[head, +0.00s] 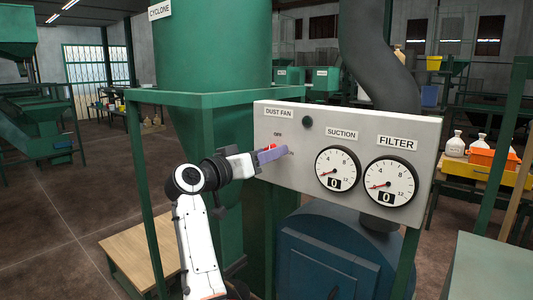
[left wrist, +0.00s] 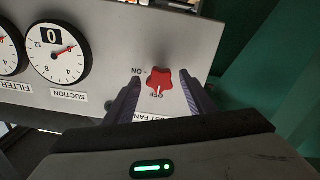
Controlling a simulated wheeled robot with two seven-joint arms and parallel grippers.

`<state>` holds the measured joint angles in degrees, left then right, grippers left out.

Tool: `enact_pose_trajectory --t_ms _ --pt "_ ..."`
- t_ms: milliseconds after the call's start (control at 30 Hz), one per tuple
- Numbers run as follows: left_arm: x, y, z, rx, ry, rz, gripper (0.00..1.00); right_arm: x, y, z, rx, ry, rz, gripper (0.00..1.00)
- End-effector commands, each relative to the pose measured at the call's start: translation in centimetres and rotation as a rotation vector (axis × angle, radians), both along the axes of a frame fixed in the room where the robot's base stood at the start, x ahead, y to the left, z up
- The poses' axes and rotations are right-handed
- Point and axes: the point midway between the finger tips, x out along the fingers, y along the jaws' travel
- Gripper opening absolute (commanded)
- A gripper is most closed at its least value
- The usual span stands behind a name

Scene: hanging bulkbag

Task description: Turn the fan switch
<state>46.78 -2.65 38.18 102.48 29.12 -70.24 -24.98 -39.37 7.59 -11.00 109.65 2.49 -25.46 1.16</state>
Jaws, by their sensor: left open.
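The fan switch is a red lobed knob (left wrist: 158,80) on the grey panel under the DUST FAN label (head: 279,112). In the left wrist view, which looks upside down, its white mark points towards OFF, and ON is printed beside it. My left gripper (left wrist: 161,85) is open, with one purple-grey finger on each side of the knob. I cannot tell whether the fingers touch it. In the head view my left gripper (head: 271,154) is at the panel and hides most of the knob; a bit of red shows. My right gripper is not in view.
The panel (head: 300,180) also carries a dark round lamp (head: 307,122), a SUCTION dial (head: 338,168) and a FILTER dial (head: 389,181), both showing 0. The green cyclone frame (head: 215,98) stands close behind my arm. A blue housing (head: 335,255) sits below the panel.

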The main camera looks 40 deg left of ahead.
Motion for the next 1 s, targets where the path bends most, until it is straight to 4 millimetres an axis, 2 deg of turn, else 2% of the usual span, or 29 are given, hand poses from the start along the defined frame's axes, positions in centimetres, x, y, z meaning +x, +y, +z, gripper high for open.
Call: enact_pose_trajectory --t_ms 200,433,767,1000 --pt "0.0 0.0 0.0 0.0 -0.001 0.0 0.48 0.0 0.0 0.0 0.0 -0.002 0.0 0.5" --pt "0.0 0.0 0.0 0.0 0.0 0.0 0.09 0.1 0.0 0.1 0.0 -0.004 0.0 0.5" --pt "0.0 0.1 -0.2 0.046 -0.003 0.001 0.09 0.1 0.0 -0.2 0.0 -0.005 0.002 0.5" --pt "0.0 0.1 -0.3 0.192 -0.013 0.002 0.09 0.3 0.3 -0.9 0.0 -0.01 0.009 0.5"
